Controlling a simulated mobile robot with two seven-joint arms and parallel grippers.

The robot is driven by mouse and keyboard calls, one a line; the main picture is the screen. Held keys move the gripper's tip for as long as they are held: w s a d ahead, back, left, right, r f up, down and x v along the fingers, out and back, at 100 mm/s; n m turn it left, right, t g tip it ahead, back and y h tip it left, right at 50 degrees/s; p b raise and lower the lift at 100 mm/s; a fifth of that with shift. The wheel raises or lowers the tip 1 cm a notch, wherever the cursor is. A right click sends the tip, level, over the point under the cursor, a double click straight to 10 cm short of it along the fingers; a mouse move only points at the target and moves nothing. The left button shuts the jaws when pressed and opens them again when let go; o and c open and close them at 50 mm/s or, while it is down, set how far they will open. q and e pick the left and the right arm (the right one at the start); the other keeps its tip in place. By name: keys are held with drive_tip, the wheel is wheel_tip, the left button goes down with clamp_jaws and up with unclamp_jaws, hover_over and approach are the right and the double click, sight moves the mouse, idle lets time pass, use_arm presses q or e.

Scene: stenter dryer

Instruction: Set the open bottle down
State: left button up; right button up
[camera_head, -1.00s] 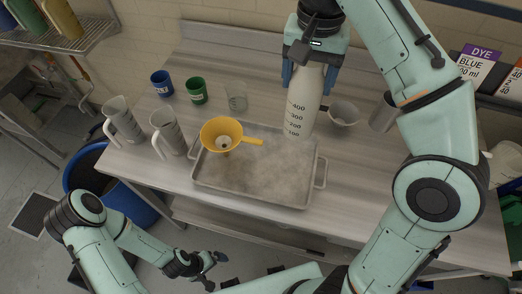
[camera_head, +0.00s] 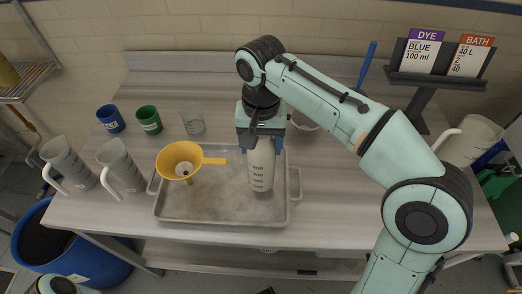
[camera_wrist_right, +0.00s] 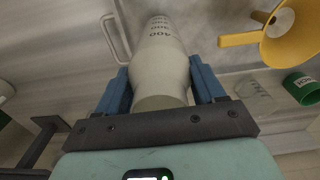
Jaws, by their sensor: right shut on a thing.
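The open bottle (camera_head: 262,170) is whitish, with dark volume marks, and stands about upright over the right part of the grey metal tray (camera_head: 215,218). Whether its base touches the tray floor is hard to tell. My right gripper (camera_head: 260,134) is shut around its upper part from above. In the right wrist view the bottle (camera_wrist_right: 160,65) sits between the blue fingers of the gripper (camera_wrist_right: 160,92), its marked side partly showing. The bottle's mouth is hidden by the gripper. My left gripper is out of the head view.
A yellow funnel (camera_head: 181,160) is at the tray's left. Two grey jugs (camera_head: 122,165) (camera_head: 68,163) stand left of the tray. A blue cup (camera_head: 111,119), a green cup (camera_head: 149,120) and a clear beaker (camera_head: 193,121) stand behind. The table right of the tray is clear.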

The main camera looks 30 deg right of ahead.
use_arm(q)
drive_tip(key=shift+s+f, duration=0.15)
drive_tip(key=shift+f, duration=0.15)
use_arm(e)
drive_tip(key=shift+f, duration=1.05)
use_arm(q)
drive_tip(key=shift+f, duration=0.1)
use_arm(e)
drive_tip(key=shift+f, duration=0.1)
drive_tip(key=o, duration=1.6)
drive_tip(key=shift+f, duration=0.1)
use_arm(q)
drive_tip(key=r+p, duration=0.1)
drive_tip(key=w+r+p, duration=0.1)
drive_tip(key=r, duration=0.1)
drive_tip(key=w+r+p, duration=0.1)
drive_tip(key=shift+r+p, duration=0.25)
drive_tip(key=shift+p, duration=0.05)
use_arm(e)
wheel_tip(320, 180, up, 12)
drive_tip(key=shift+r, duration=0.2)
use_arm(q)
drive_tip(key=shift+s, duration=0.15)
use_arm(e)
drive_tip(key=shift+s+f, duration=0.1)
